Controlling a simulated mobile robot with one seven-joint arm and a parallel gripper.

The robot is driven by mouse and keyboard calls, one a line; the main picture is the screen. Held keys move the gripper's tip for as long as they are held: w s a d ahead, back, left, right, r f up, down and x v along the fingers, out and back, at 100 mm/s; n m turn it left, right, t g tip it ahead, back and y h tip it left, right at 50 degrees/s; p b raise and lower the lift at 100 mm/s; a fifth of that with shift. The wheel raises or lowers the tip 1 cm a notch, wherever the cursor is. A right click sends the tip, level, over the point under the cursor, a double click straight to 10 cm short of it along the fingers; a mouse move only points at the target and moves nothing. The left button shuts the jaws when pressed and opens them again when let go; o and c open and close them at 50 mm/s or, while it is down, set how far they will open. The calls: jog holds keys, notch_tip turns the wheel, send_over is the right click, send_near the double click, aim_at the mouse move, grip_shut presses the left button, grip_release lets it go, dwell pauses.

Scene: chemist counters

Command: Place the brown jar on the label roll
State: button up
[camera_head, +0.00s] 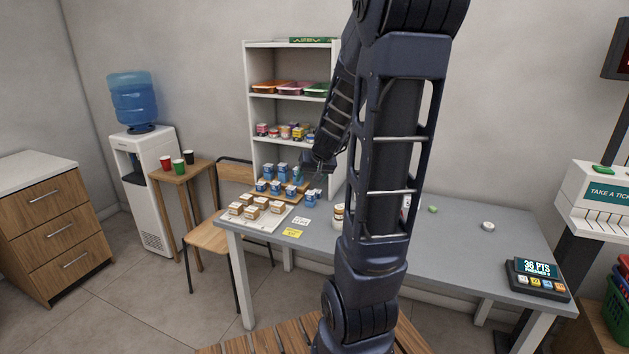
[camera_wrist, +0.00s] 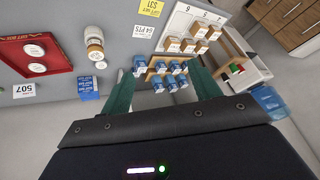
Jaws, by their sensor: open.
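A jar with brown and white parts (camera_head: 338,213) stands on the grey table, partly hidden by my arm in the head view. In the wrist view a white and brown stack or jar (camera_wrist: 95,43) stands left of my gripper; I cannot tell its parts apart. A small white round object (camera_head: 488,226), possibly the label roll, lies on the right of the table. My gripper (camera_wrist: 162,70) is open, its green fingers apart. It hangs over the table's left part, near the blue boxes (camera_wrist: 172,67), with nothing visibly held. In the head view my gripper (camera_head: 318,168) is small and dark.
A wooden tray (camera_head: 293,199) holds the blue boxes, beside a white board (camera_head: 228,221) with brown-and-white boxes. A red tray (camera_wrist: 12,46) with white round items shows in the wrist view. A shelf unit (camera_head: 247,150) stands behind. A display device (camera_head: 537,284) sits at the table's right end.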

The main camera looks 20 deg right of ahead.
jog(key=s+a+r+n, duration=0.1)
jog(key=s+a+r, duration=0.1)
jog(key=s, duration=0.5)
jog(key=s+a+r+g, duration=0.1)
jog(key=s+a+r, duration=0.2)
jog(key=s+r, duration=0.2)
jog(key=s+a+r+n+h, duration=0.1)
jog(key=s+a+r, duration=0.2)
jog(key=s, duration=0.7)
jog(key=shift+s+r+n+g, duration=0.15)
jog(key=shift+r+n+g, duration=0.15)
jog(key=shift+r+g, duration=0.1)
jog(key=shift+a, duration=0.1)
